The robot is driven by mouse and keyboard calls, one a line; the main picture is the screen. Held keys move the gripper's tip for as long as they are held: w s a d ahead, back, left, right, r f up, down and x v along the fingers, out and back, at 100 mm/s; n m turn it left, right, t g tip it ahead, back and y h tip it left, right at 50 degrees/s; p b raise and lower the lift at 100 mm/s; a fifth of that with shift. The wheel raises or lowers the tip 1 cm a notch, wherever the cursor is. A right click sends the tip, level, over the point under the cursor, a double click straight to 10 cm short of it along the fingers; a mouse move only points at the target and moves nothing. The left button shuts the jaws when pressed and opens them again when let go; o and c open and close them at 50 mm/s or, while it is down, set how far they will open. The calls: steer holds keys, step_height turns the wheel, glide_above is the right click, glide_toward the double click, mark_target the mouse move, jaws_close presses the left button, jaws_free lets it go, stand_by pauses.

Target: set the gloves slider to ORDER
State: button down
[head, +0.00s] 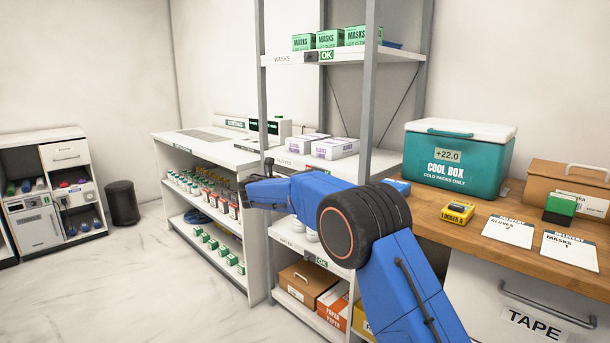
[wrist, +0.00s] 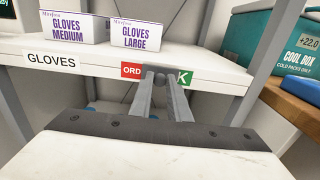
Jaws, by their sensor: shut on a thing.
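The gloves slider (wrist: 160,77) is a small dark knob on the front edge of the gloves shelf (wrist: 215,72), in the wrist view. My gripper (wrist: 161,82) is shut on it, one finger on each side. A red plate reading ORD (wrist: 131,71) shows to its left and a green plate ending in K (wrist: 184,78) to its right. The fingers and slider hide the middle of the plates. The white GLOVES label (wrist: 51,62) is further left. In the head view, my gripper (head: 267,168) is at the shelf front, and my arm hides the slider.
Gloves Medium (wrist: 69,27) and Gloves Large (wrist: 136,32) boxes stand on the shelf above. A grey rack post (head: 262,90) rises close to my gripper. The masks slider (head: 311,56) above sits left of a green OK. A teal cool box (head: 460,160) stands right on the wooden counter.

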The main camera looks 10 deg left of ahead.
steer(key=shift+s+d+f, duration=0.1)
steer(key=shift+s+d, duration=0.95)
steer(key=shift+d, duration=0.25)
steer(key=c, duration=1.7)
jaws_free()
steer(key=shift+o, duration=0.2)
steer(key=shift+s, duration=0.15)
steer(key=v, duration=1.7)
steer(key=shift+a, duration=0.1)
